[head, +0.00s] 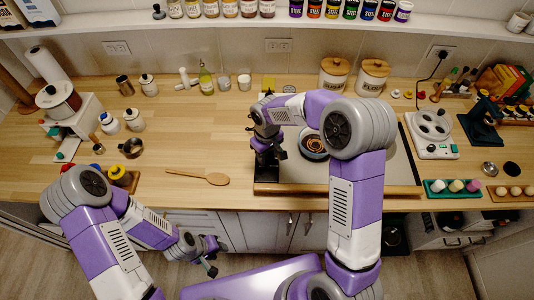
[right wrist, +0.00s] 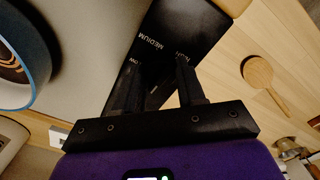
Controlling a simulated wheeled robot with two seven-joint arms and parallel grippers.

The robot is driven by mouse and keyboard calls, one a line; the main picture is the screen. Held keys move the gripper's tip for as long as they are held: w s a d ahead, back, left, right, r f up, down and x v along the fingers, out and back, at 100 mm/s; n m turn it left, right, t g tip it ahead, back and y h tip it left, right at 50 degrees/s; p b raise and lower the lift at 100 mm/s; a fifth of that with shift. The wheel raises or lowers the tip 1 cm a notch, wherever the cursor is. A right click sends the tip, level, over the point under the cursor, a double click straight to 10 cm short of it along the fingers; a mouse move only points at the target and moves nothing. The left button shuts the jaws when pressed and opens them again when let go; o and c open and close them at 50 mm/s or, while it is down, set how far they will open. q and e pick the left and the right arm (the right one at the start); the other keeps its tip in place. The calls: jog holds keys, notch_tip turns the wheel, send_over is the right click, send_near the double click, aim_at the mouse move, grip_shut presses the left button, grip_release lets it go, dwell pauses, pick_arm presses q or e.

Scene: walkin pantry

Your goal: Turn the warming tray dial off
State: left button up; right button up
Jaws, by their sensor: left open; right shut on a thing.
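The warming tray (head: 292,172) is a wide grey plate with wooden bars at front and back, on the right half of the counter. Its black control panel (right wrist: 196,25) shows in the right wrist view with the words MEDIUM, HIGH and part of LOW. My right gripper (head: 266,160) is at the tray's left end, fingers down on the panel. It also shows in the right wrist view (right wrist: 158,72), shut on the dial, which is dark and mostly hidden between the fingers; its setting cannot be read. My left gripper (head: 212,256) is open and empty, low in front of the counter.
A blue-rimmed dish (head: 313,143) sits on the tray, partly hidden by my right arm. A wooden spoon (head: 200,177) lies on the counter left of the tray. A white hot plate (head: 432,130) stands to the right. Bottles and canisters line the wall.

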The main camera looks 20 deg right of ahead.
aim_at(267, 155)
jog(key=shift+n, duration=0.5)
jog(key=o, duration=1.1)
jog(key=shift+c, duration=0.2)
notch_tip(267, 155, up, 8)
jog(key=shift+f+p, duration=0.15)
jog(key=shift+p, duration=0.2)
